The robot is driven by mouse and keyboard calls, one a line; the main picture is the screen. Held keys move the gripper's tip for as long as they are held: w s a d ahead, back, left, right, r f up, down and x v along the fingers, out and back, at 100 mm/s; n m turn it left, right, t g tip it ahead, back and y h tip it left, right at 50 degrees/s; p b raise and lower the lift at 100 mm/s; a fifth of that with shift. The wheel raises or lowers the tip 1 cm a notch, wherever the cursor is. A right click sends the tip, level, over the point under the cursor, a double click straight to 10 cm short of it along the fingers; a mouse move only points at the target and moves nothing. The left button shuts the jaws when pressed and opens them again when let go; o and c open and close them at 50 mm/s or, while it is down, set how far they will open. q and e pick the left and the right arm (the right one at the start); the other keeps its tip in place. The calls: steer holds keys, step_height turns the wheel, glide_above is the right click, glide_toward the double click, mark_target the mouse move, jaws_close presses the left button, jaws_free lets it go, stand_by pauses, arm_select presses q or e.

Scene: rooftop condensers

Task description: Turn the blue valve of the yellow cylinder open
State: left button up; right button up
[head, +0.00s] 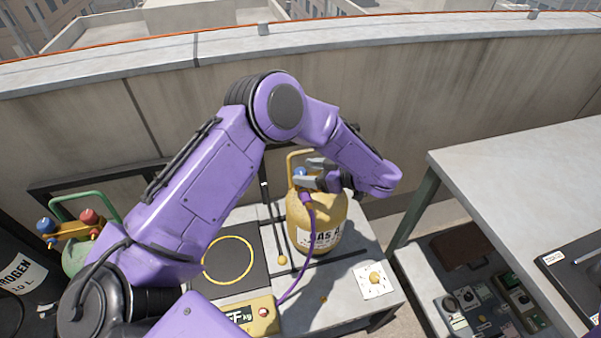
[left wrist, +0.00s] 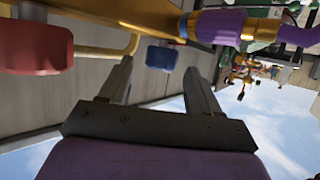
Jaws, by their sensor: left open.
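The yellow cylinder (head: 318,222), labelled "GAS A", stands upright on the bench with its handle at the top. Its blue valve (head: 299,172) shows beside the finger ends of my left gripper (head: 307,173). In the left wrist view the blue valve (left wrist: 162,57) lies between the lines of the two fingers, close to their tips. My left gripper (left wrist: 158,68) is open there, with nothing gripped; I cannot tell whether a finger touches the valve. A red knob (left wrist: 35,47) shows to the left of the blue one. My right gripper is out of view.
A purple hose (head: 309,225) runs from the cylinder's top to a yellow scale display (head: 250,316). A green cylinder (head: 78,257) with blue and red knobs and a black nitrogen tank (head: 25,300) stand at left. A grey table (head: 520,180) is at right. A wall lies behind.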

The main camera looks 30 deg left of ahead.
arm_select(q)
steer(key=b+v, duration=0.1)
steer(key=v, duration=0.6)
steer(key=shift+d, duration=0.25)
